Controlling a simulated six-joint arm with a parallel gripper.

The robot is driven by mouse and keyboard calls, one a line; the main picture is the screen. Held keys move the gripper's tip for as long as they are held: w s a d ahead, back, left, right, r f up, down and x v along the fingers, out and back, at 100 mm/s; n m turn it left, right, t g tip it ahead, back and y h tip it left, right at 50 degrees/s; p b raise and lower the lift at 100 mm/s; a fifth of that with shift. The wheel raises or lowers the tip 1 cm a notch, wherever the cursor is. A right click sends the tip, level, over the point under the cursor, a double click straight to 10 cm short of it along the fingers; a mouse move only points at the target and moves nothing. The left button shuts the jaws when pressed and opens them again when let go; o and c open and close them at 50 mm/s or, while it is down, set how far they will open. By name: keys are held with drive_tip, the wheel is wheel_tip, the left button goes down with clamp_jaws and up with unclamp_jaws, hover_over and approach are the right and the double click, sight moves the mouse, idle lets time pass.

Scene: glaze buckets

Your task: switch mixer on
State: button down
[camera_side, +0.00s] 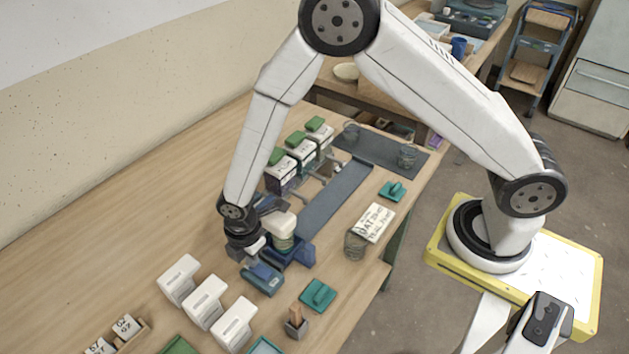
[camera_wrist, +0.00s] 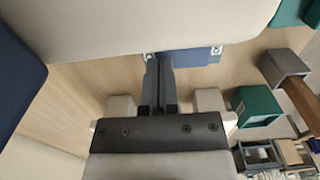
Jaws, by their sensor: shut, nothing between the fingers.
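In the side view a machine that looks like the mixer has a cream head (camera_side: 281,224) over a green-banded container and a blue base (camera_side: 283,252). A low blue box (camera_side: 263,279) sits just in front of it. My gripper (camera_side: 247,254) points down beside the machine's left side, near this box. In the wrist view my gripper (camera_wrist: 159,83) is shut and empty. Its tips are close to a blue surface (camera_wrist: 192,61) with small white marks; contact cannot be told. A large cream shape (camera_wrist: 150,22) fills the top. I cannot make out the switch's position.
Several white containers (camera_side: 205,302) stand at the front left. A teal item (camera_side: 318,295) and a grey holder (camera_side: 297,329) with a wooden handle are at the front right. Green-lidded containers (camera_side: 303,150) stand behind. Bare table (camera_side: 120,240) lies to the left.

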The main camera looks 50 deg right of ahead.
drive_tip(key=shift+r, duration=3.45)
drive_tip(key=shift+d+r, duration=0.2)
drive_tip(key=shift+d, duration=0.05)
drive_tip(key=d+r+m, duration=0.2)
drive_tip(key=d, duration=0.1)
drive_tip(key=s+d+r+m, duration=0.1)
drive_tip(key=d+m, duration=0.2)
drive_tip(key=s+d+r+m+t, duration=0.1)
drive_tip(key=d+r+m, duration=0.1)
drive_tip(key=d+m, duration=0.1)
drive_tip(key=shift+s+d+r, duration=0.1)
drive_tip(key=shift+d+r, duration=0.05)
drive_tip(key=shift+r, duration=0.2)
drive_tip(key=s+d+r+m+t, duration=0.1)
drive_tip(key=s+d+r+m, duration=0.2)
drive_tip(key=s+d+m, duration=0.3)
drive_tip(key=shift+s+d+r+m+t, duration=0.35)
drive_tip(key=shift+d+m, duration=1)
drive_tip(key=shift+m, duration=0.65)
